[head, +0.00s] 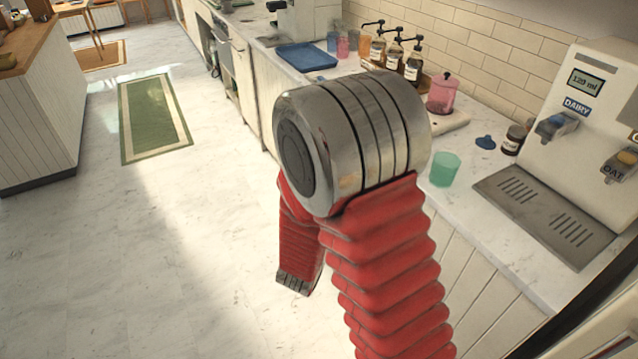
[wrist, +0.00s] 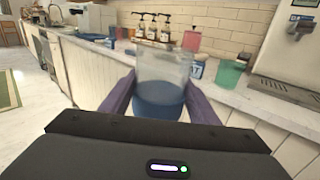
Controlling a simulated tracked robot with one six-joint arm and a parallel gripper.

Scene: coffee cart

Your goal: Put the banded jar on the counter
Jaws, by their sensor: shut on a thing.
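My gripper (wrist: 160,108) is shut on a clear jar (wrist: 165,70) with a broad blue band around its lower part, in the wrist view. The jar looks upright between the two purple fingers. It is seen in front of the white panelled cabinet front and the edge of the counter (wrist: 285,105); I cannot tell how high it is above the counter top. The counter also runs along the right side of the head view (head: 465,205). In the head view my arm's red sleeve and metal joint hide the gripper and the jar.
On the counter stand a green cup (head: 445,170), a small dark jar (head: 514,140), a blue piece (head: 485,142), a pink lidded jar (head: 442,94), pump bottles (head: 394,60) and a blue tray (head: 306,57). A dairy dispenser (head: 590,120) with a drip tray (head: 545,215) stands right.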

